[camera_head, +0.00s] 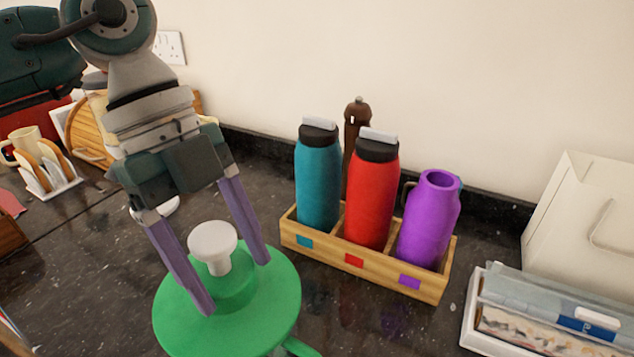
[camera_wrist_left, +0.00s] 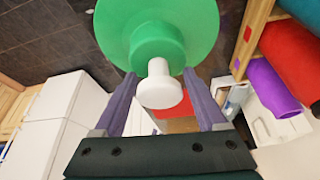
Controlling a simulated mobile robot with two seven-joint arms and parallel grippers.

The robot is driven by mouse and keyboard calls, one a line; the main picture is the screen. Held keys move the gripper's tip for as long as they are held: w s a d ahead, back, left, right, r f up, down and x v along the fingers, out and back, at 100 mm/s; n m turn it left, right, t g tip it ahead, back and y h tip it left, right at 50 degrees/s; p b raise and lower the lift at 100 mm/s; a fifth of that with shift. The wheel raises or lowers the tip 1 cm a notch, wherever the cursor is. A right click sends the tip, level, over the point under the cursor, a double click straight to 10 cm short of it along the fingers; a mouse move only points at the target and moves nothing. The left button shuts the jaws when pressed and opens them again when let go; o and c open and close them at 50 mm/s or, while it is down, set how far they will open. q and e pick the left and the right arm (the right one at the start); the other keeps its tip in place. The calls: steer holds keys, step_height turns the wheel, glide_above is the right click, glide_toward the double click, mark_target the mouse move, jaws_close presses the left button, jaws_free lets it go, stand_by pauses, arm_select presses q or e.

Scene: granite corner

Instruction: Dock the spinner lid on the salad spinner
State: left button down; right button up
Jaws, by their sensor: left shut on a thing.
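The spinner lid (camera_head: 270,313) is a green disc with a raised green hub and a white knob (camera_head: 212,241) on top. My left gripper (camera_head: 233,282) reaches down over it, one purple finger on each side of the hub, and is shut on it. The left wrist view shows the lid (camera_wrist_left: 115,28) at the fingertips of my left gripper (camera_wrist_left: 160,78), with the white knob between the fingers. A small green part sticks out below the disc's right edge in the head view. I cannot make out the salad spinner's bowl. My right gripper is not in view.
A wooden rack (camera_head: 338,262) holds a teal bottle (camera_head: 318,180), a red bottle (camera_head: 371,200) and a purple jug (camera_head: 430,225), close right of the lid. A white tray (camera_head: 470,325) and pale bag (camera_head: 590,215) stand at right.

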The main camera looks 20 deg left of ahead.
mark_target(210, 232)
arm_select(q)
steer(key=shift+f+b, duration=0.35)
steer(key=shift+f, duration=0.15)
stand_by(0.3)
steer(key=shift+c, duration=1.1)
jaws_free()
steer(key=p+v, duration=0.4)
steer(key=v, duration=0.1)
steer(key=shift+r+p, duration=0.3)
steer(key=shift+p+v, duration=2.1)
steer(key=shift+v, duration=0.7)
